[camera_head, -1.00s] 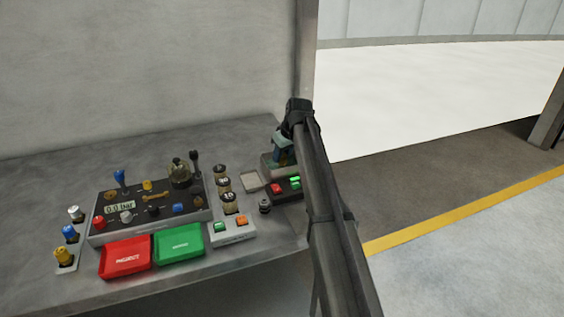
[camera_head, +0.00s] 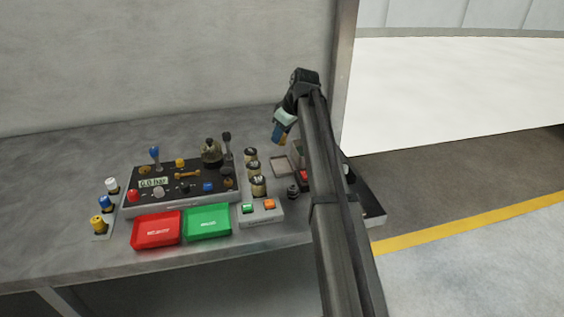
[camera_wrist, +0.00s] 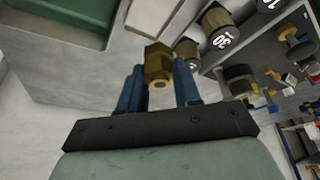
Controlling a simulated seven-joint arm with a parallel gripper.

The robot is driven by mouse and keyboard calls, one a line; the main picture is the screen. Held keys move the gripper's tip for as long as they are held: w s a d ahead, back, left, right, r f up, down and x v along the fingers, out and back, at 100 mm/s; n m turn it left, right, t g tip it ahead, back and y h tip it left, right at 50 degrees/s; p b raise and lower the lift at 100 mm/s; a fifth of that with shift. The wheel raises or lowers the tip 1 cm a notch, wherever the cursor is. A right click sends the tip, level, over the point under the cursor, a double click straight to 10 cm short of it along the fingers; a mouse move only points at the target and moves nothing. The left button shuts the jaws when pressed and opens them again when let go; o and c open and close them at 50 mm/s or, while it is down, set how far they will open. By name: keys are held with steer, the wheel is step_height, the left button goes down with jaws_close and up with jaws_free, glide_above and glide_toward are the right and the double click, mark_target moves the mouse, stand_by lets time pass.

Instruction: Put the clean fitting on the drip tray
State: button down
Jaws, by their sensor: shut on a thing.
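My gripper (camera_head: 279,139) is shut on a brass hex fitting (camera_wrist: 157,66), held between its two blue fingers (camera_wrist: 130,90) in the wrist view. In the head view the fitting is too small to make out clearly. The gripper is raised above the back right of the bench. A small, shallow, square grey tray (camera_head: 284,166), which looks like the drip tray, lies on the bench just below the gripper in the picture. It looks empty, and the fitting is apart from it.
Several numbered cylinders (camera_head: 258,186) stand left of the tray. A black control panel (camera_head: 170,184) with knobs is further left. Red (camera_head: 157,230) and green (camera_head: 207,221) trays lie in front. A small dark knobbed piece (camera_head: 293,191) stands near the tray. My arm hides part of the right end.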

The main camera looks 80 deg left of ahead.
step_height(320, 180, down, 9)
steer(key=shift+f, duration=0.1)
stand_by(0.4)
steer(key=shift+f, duration=0.15)
steer(key=c, duration=1.1)
jaws_free()
steer(key=v, duration=1.2)
